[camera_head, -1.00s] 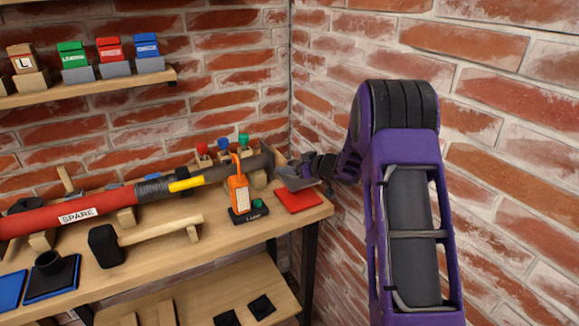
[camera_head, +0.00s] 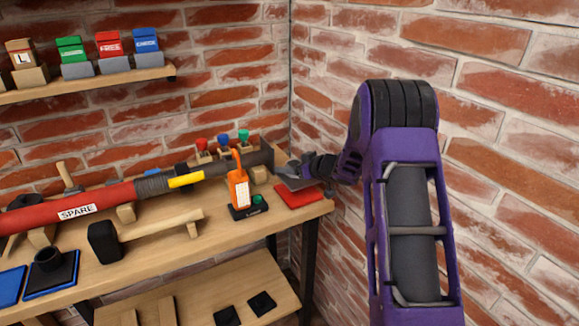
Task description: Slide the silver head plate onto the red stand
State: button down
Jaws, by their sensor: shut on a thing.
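The silver head plate (camera_head: 292,183) is a small grey flat piece at the right end of the bench, in the corner by the brick walls. My gripper (camera_head: 306,169) is at its upper right and is shut on it. The jaws are small and dark here, so their exact grip is hard to see. The red stand (camera_head: 298,197) is a flat red pad on the bench top. In the picture the plate overlaps the stand's back edge. I cannot tell whether they touch.
A long red tube marked SPARE (camera_head: 80,211) lies across the bench, its grey end close left of the plate. An orange device (camera_head: 239,190) stands left of the red stand. A mallet (camera_head: 104,244) lies in front. The right brick wall is close to my arm.

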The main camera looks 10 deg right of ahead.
jog(key=shift+f, duration=0.1)
jog(key=shift+f, duration=0.35)
jog(key=shift+f, duration=0.2)
jog(key=shift+c, duration=1.4)
grip_release()
jog(key=shift+o, duration=1.3)
jog(key=shift+f, duration=0.1)
